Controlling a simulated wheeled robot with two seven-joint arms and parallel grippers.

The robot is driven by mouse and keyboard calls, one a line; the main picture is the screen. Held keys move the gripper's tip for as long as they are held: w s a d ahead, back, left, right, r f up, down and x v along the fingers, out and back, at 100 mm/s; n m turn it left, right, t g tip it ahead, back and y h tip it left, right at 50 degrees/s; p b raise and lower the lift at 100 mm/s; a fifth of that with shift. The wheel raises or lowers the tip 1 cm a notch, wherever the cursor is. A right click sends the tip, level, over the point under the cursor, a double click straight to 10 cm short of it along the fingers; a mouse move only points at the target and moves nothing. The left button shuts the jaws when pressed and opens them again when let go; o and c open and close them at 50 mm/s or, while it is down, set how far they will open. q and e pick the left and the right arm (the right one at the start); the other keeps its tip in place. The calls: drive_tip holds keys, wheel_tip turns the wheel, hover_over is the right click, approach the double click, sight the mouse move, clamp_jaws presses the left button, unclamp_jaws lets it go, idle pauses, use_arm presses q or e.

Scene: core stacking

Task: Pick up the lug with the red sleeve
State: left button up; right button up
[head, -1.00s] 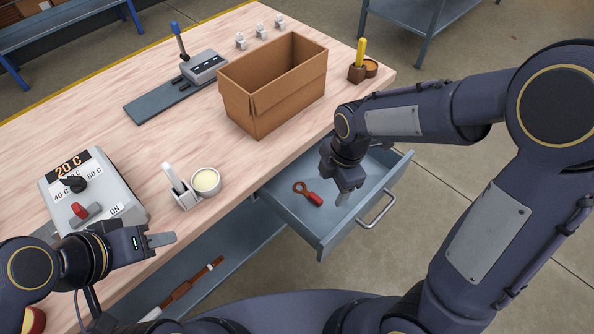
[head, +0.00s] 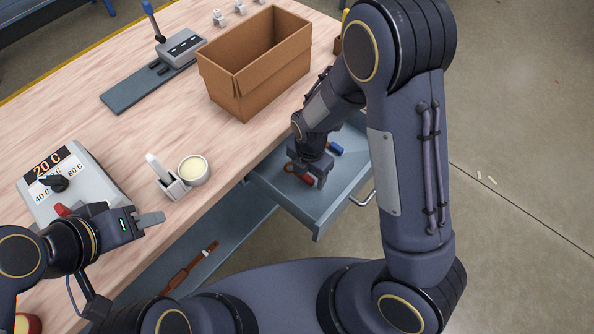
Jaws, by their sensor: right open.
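The lug with the red sleeve (head: 291,168) lies in the open drawer (head: 320,219); its copper-red ring end shows left of my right gripper and part of its red sleeve shows beside the fingers. My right gripper (head: 315,179) is open, low in the drawer and right at the lug, covering part of it. Whether the sleeve is between the fingers cannot be told. A blue-sleeved piece (head: 335,149) lies further back in the drawer, partly hidden by my arm. My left gripper (head: 150,219) is above the bench's front edge, holding nothing visible; its finger gap cannot be seen.
An open cardboard box (head: 232,95) stands on the bench behind the drawer. A control box with a dial (head: 88,185), a holder with a white tool (head: 167,183) and a cream-filled cup (head: 194,170) are to the left. The drawer's handle (head: 362,198) faces front right.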

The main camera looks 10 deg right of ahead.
drive_tip(key=shift+c, duration=0.2)
drive_tip(key=c, duration=1.1)
drive_tip(key=shift+r, duration=0.15)
